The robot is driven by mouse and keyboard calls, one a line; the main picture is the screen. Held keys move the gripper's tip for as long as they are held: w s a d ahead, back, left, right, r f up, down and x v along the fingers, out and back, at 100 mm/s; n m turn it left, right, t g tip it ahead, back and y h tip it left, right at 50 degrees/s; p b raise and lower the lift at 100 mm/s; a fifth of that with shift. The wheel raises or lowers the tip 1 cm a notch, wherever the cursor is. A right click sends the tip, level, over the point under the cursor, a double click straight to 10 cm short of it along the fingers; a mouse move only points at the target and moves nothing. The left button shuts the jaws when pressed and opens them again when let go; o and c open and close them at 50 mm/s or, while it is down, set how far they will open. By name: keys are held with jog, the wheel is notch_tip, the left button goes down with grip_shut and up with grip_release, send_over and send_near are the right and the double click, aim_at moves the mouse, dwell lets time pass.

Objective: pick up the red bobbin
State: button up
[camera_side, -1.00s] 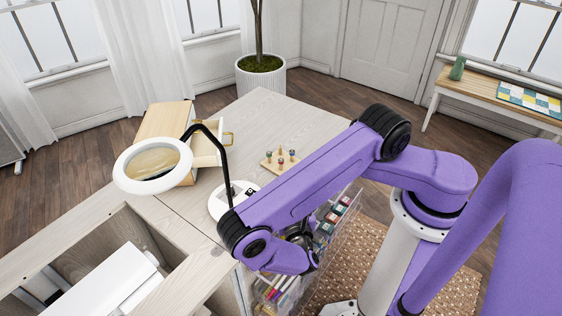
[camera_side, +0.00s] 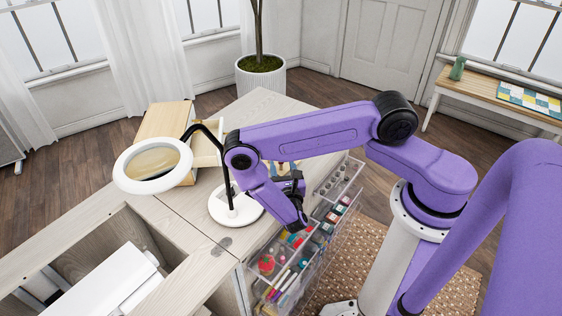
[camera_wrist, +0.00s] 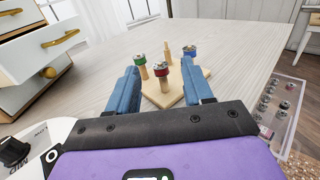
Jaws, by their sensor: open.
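The red bobbin (camera_wrist: 161,70) sits upright on a peg of a small wooden stand (camera_wrist: 176,98) on the tabletop. A green bobbin (camera_wrist: 140,60) is to its left and behind, and a blue bobbin (camera_wrist: 189,50) is to its right and behind. My gripper (camera_wrist: 162,73) is open, its two blue fingers pointing at the stand. In the wrist view the red bobbin shows in the gap between the fingers, seemingly beyond their tips. In the side view my gripper (camera_side: 284,168) hides most of the stand, and the red bobbin cannot be made out there.
A white magnifier lamp (camera_side: 237,207) stands left of my gripper. A wooden drawer box (camera_side: 168,122) is behind the lamp. A clear organizer (camera_side: 318,237) with sewing supplies hangs on the cabinet's right side. The tabletop (camera_side: 270,110) behind the stand is clear.

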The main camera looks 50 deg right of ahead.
jog(key=shift+w+d, duration=0.45)
jog(key=shift+w, duration=0.05)
grip_shut()
jog(key=shift+r, duration=0.45)
notch_tip(320, 180, up, 2)
jog(key=s+a+r, duration=0.2)
jog(key=s+r, duration=0.8)
jog(key=s, duration=0.3)
jog(key=shift+s, duration=0.35)
